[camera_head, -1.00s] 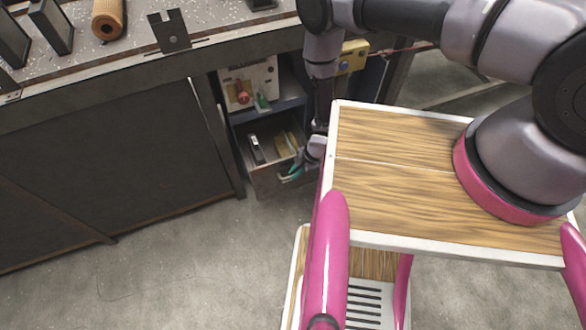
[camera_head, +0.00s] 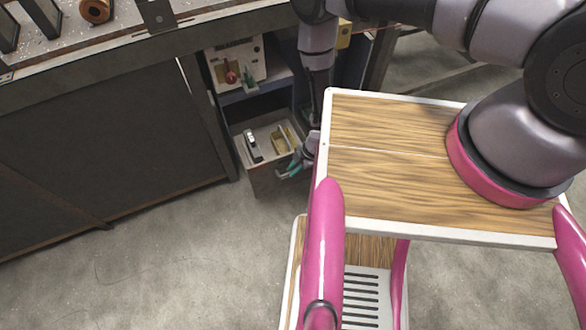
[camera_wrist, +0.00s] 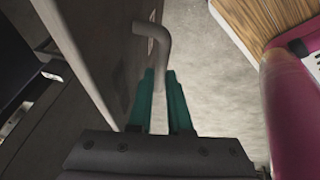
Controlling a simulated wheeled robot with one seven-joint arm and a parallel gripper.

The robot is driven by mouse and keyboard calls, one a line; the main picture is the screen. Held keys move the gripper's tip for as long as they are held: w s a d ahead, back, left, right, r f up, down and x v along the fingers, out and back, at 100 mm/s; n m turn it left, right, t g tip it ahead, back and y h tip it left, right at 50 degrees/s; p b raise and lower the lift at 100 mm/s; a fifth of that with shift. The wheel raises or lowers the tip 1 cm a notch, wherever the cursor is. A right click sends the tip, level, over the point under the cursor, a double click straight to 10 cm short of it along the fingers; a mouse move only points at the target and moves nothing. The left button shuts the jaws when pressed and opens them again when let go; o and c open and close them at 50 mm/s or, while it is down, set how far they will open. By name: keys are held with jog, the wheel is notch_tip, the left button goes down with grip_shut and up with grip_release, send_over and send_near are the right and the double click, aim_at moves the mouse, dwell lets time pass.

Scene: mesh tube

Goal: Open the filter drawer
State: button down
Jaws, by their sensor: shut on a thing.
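The drawer (camera_head: 262,180) stands pulled partly out below the shelf of the workbench, and its open top shows a few items inside. In the wrist view its front panel (camera_wrist: 85,62) runs along the left, with a grey bent handle (camera_wrist: 150,38) sticking out from it. My gripper (camera_wrist: 160,80) has teal fingers, one on each side of the handle, and is shut on it. In the head view my gripper (camera_head: 290,170) is at the drawer's front right, partly hidden by my arm and base.
A shelf above the drawer holds a pale box with a red knob (camera_head: 231,77) and a small green item (camera_head: 249,78). The bench top (camera_head: 110,25) carries metal parts and a brown roll (camera_head: 95,10). Bare concrete floor (camera_head: 180,250) lies in front of the drawer.

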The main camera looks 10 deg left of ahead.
jog(key=shift+d, duration=0.1)
jog(key=c, duration=1.1)
grip_release()
jog(key=v, duration=1)
jog(key=shift+d+r, duration=0.1)
jog(key=shift+r, duration=0.3)
